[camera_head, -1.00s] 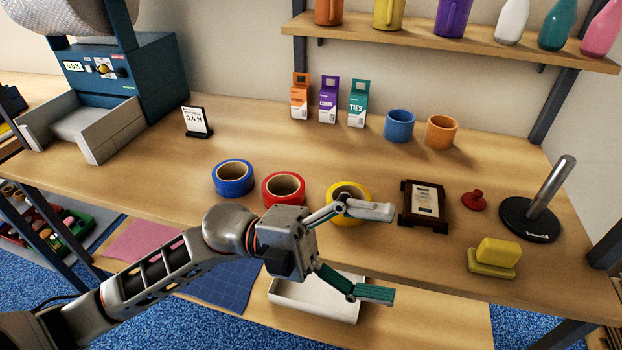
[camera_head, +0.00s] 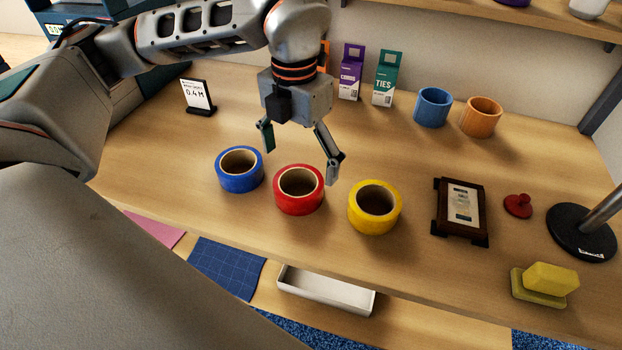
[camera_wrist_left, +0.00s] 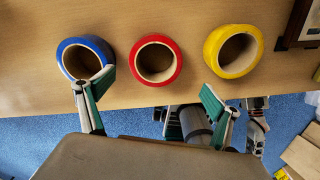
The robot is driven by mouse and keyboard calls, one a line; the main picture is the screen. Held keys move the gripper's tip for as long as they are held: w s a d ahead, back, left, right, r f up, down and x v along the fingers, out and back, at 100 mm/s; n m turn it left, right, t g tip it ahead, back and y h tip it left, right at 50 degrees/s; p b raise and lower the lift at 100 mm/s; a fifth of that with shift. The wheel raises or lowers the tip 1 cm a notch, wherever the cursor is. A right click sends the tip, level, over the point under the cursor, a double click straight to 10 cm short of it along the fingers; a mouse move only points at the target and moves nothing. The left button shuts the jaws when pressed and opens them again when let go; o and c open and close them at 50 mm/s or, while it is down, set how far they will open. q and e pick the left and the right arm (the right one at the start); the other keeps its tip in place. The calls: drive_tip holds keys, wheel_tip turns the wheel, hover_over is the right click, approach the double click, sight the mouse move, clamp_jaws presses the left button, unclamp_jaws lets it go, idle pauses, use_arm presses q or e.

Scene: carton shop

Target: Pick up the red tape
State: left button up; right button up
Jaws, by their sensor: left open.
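The red tape (camera_head: 298,206) lies flat on the table between two other rolls. It also shows in the left wrist view (camera_wrist_left: 156,78), in the upper middle between the open fingers. My left gripper (camera_head: 300,160) is open and empty. In the head view it points down just behind and above the red tape, one finger toward the blue tape side and the other toward the yellow tape side. In the left wrist view the fingertips of my left gripper (camera_wrist_left: 158,82) spread wide to both sides of the red tape.
Blue tape (camera_head: 240,183) lies close left of the red roll and yellow tape (camera_head: 374,222) close right. A framed plaque (camera_head: 461,208), red knob (camera_head: 517,206) and yellow block (camera_head: 552,279) stand farther right. Boxes and two mugs (camera_head: 432,108) stand behind. The table's front edge is near.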

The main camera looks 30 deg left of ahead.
sight(298, 182)
use_arm(q)
drive_tip(key=shift+w+a+f, duration=0.1)
drive_tip(key=shift+a+f, duration=0.05)
drive_tip(key=shift+f, duration=1.1)
drive_tip(key=shift+w+a+f, duration=0.1)
drive_tip(key=shift+a+f, duration=0.05)
drive_tip(key=shift+f, duration=1.15)
drive_tip(key=shift+w+a+f, duration=0.1)
drive_tip(key=shift+a+f, duration=0.05)
drive_tip(key=shift+f, duration=1.1)
drive_tip(key=shift+c, duration=0.3)
drive_tip(key=c, duration=1.2)
